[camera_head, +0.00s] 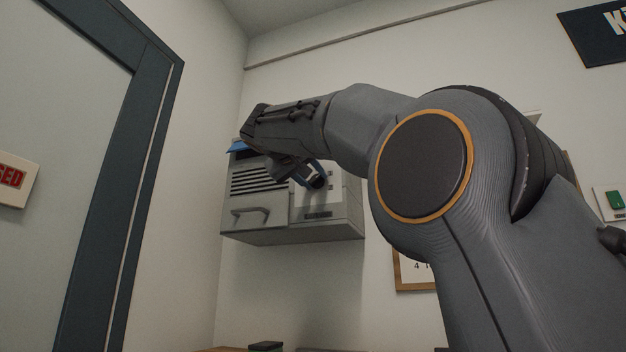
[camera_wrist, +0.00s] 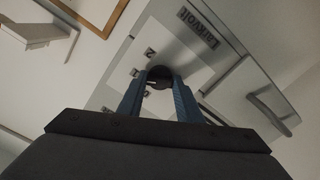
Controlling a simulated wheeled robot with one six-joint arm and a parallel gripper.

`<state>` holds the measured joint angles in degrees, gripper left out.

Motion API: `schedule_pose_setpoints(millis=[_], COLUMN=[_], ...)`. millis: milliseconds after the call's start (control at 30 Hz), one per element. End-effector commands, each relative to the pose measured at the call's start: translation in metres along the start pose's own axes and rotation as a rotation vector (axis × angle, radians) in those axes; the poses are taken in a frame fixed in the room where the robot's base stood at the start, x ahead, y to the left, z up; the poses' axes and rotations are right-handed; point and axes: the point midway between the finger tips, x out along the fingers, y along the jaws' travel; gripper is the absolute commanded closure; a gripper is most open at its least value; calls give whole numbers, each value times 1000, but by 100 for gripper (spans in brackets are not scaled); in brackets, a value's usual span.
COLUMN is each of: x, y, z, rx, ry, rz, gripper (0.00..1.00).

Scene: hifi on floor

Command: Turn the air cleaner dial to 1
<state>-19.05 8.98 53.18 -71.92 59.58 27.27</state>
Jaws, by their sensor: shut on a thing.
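The air cleaner (camera_head: 332,225) is a grey wall-mounted box with a vent grille and a handle on its left part. It also shows in the wrist view (camera_wrist: 226,88), tilted, with a "Larkvolt" label. Its dial (camera_wrist: 160,75) is a dark round knob on a pale panel, with small number marks beside it; a "2" is readable, the others are partly covered. My gripper (camera_wrist: 160,82) has blue fingers closed on the dial's two sides. The dial's exact setting cannot be told.
A dark door frame (camera_head: 125,180) stands at the left. A green switch (camera_head: 615,200) is on the wall at the right. A framed notice (camera_head: 413,272) hangs below and right of the air cleaner. The wall below the box is bare.

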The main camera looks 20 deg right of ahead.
Motion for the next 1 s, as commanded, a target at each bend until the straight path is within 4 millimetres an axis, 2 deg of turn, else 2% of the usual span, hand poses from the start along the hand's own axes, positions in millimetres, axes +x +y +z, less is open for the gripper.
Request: schedule_pose_setpoints(millis=[167,200,300,667,1000], x=[0,0,0,-6,-57], y=[0,0,0,0,-1], z=[0,0,0,0,0], rx=[-1,-1,-1,0,0], ry=[-1,-1,-1,1,2], rz=[0,0,0,-1,-3], gripper=[90,65,50,50,50])
